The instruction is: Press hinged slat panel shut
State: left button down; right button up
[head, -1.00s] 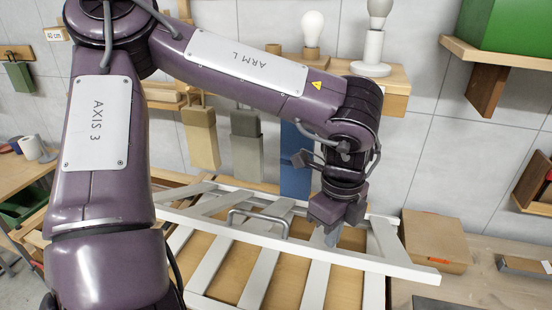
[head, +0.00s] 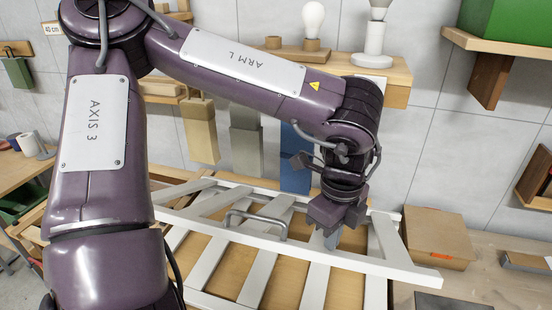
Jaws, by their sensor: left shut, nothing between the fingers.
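The white hinged slat panel (head: 296,250) is raised and tilted above a white slatted frame, with a grey bar handle (head: 256,222) on its near rail. White slats and wooden boards show below and between its slats. My left gripper (head: 332,238) points down over the right half of the panel. It is shut and empty, with its fingertips just behind the near rail. I cannot tell whether the fingertips touch the panel. My right gripper is not in the picture.
A cardboard box (head: 437,238) stands on the bench right of the panel. A wall shelf (head: 340,68) with light bulbs is behind my left arm. A green box (head: 506,25) sits on a shelf at the upper right. My left arm covers much of the left side.

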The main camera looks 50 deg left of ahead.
aim_at(330, 253)
pick_arm(q)
jog(key=shift+s+d+f+b, duration=0.15)
jog(key=shift+s+f+b, duration=0.1)
jog(key=shift+f+b, duration=0.3)
jog(key=shift+s+d+f+b, duration=0.15)
jog(key=shift+s+f+b, duration=0.1)
jog(key=shift+f+b, duration=0.35)
jog(key=shift+s+d+f+b, duration=0.15)
jog(key=shift+s+f+b, duration=0.1)
jog(key=shift+f+b, duration=0.3)
jog(key=shift+f, duration=0.15)
jog(key=shift+s+d+f+b, duration=0.15)
jog(key=shift+s+f+b, duration=0.1)
jog(key=shift+f+b, duration=0.65)
jog(key=shift+s+d+f+b, duration=0.2)
jog(key=shift+s+f+b, duration=0.1)
jog(key=shift+f+b, duration=0.5)
jog(key=shift+s+d+f+b, duration=0.15)
jog(key=shift+s+f+b, duration=0.1)
jog(key=shift+f+b, duration=0.65)
jog(key=shift+r, duration=0.15)
jog(key=f+b, duration=0.3)
jog(key=s+f+b, duration=0.1)
jog(key=f+b, duration=0.1)
jog(key=shift+d+f, duration=0.25)
jog(key=shift+d, duration=0.1)
